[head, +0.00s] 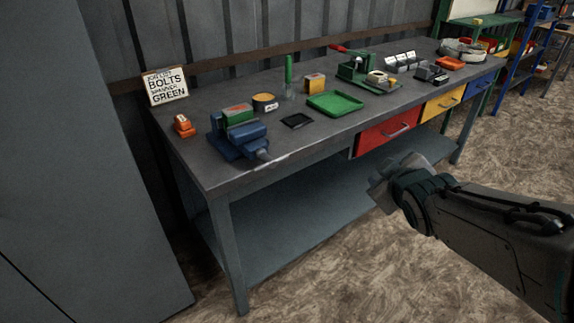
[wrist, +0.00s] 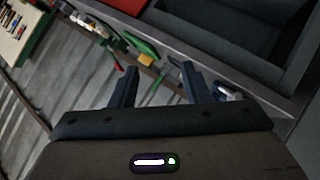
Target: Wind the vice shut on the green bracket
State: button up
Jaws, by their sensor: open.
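The blue vice (head: 238,145) stands near the left end of the grey workbench, at its front edge. A green bracket (head: 239,113) sits in the top of the vice between its jaws; whether the jaws touch it I cannot tell. The vice's screw end (head: 263,154) points toward the front right, and a thin pale bar shows beside it. My gripper (head: 379,187) is in front of the bench, well to the right of the vice and apart from it. In the wrist view my gripper (wrist: 158,82) has its two fingers spread with nothing held between them.
The workbench (head: 190,104) also carries a green tray (head: 335,104), a black tray (head: 297,121), an orange item (head: 183,126) and a green press (head: 368,72). A sign (head: 166,87) stands at the back left. Red drawer (head: 388,133) is closed. Floor in front is clear.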

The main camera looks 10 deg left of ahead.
jog(key=w+a+f+n+t+y+b, duration=0.1)
jog(key=w+a+f+n+y+b, duration=0.1)
jog(key=a+f+n+y+b, duration=0.55)
jog(key=n+g+y+b, duration=0.1)
jog(key=n+y+b, duration=0.3)
jog(key=n, duration=0.1)
send_near(275, 165)
jog(key=shift+h, duration=0.25)
jog(key=b+x, duration=0.1)
jog(key=x, duration=1)
jog(key=shift+a+r+b, duration=0.2)
jog(key=shift+a+b, duration=0.05)
jog(key=shift+b, duration=0.15)
jog(key=shift+c, duration=0.3)
